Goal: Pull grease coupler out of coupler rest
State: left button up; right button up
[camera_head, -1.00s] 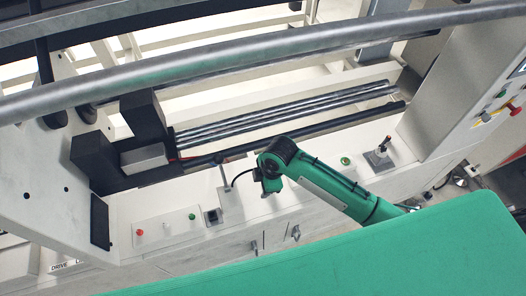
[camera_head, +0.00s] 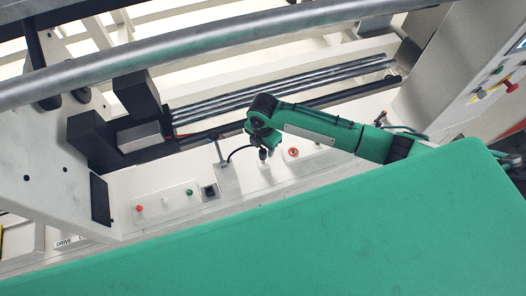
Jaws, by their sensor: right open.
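My right gripper (camera_head: 263,146) is green and dark, comes in from the right and points down over the pale machine ledge. It is open. A small dark piece, which looks like the grease coupler (camera_head: 263,154), shows just below the gripper, at the end of a thin black hose (camera_head: 238,150). A short pale stub, likely the coupler rest (camera_head: 265,170), stands below it. Whether the coupler still touches the rest, or lies between the fingers, is too small to tell. My left gripper is not in view.
A thin post (camera_head: 217,150) stands left of the gripper. A panel with red and green buttons (camera_head: 165,202) and a dark square socket (camera_head: 209,191) lie further left. A red button (camera_head: 293,152) is close on the right. Steel rollers (camera_head: 285,88) run behind.

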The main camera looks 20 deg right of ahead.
aim_at(263, 151)
notch_tip(263, 151, down, 7)
jog(key=shift+r+p, duration=0.15)
jog(key=shift+p, duration=0.3)
grip_shut()
jog(key=c, duration=0.9)
grip_release()
jog(key=shift+c, duration=0.7)
jog(key=shift+r, duration=0.15)
